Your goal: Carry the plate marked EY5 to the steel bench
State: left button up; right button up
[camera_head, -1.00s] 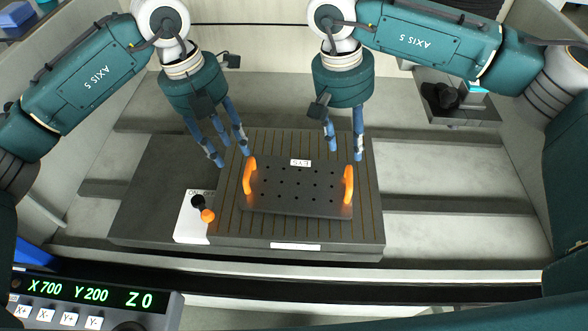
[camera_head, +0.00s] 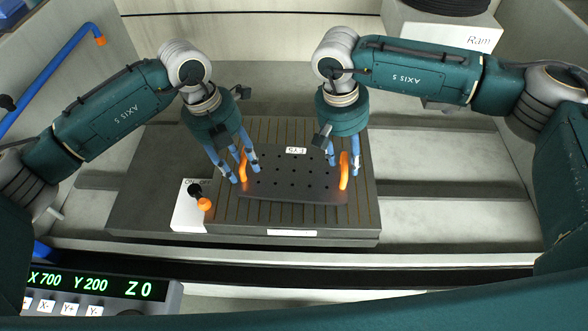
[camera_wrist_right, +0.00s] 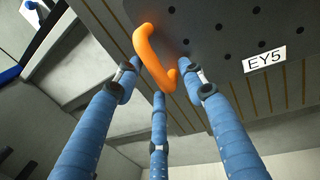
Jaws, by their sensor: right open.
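The dark plate (camera_head: 293,181) with rows of holes lies flat on a grooved dark block (camera_head: 300,216). Its white label (camera_head: 296,151) at the far edge reads EY5 in the right wrist view (camera_wrist_right: 264,60). It has an orange left handle (camera_head: 242,168) and an orange right handle (camera_head: 344,171), which also shows in the wrist view (camera_wrist_right: 155,60). My left gripper (camera_head: 244,174) is open, its fingers spread at the left handle. My right gripper (camera_head: 340,163) is open, its fingers around the right handle without closing on it. I cannot make out a steel bench.
A white switch box (camera_head: 187,216) with a black and orange lever stands left of the block, close to my left gripper. A display panel (camera_head: 95,289) is at the front left. A box marked Ram (camera_head: 455,38) is at the back right. The pale bed to the right (camera_head: 440,170) is clear.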

pick_arm(q)
jog(key=shift+f, duration=0.35)
pick_arm(e)
jog(key=shift+f, duration=0.35)
pick_arm(q)
jog(key=shift+c, duration=0.5)
pick_arm(e)
jog(key=shift+c, duration=0.5)
pick_arm(q)
grip_shut()
pick_arm(e)
grip_shut()
pick_arm(q)
jog(key=shift+d, duration=0.1)
jog(key=shift+r, duration=0.1)
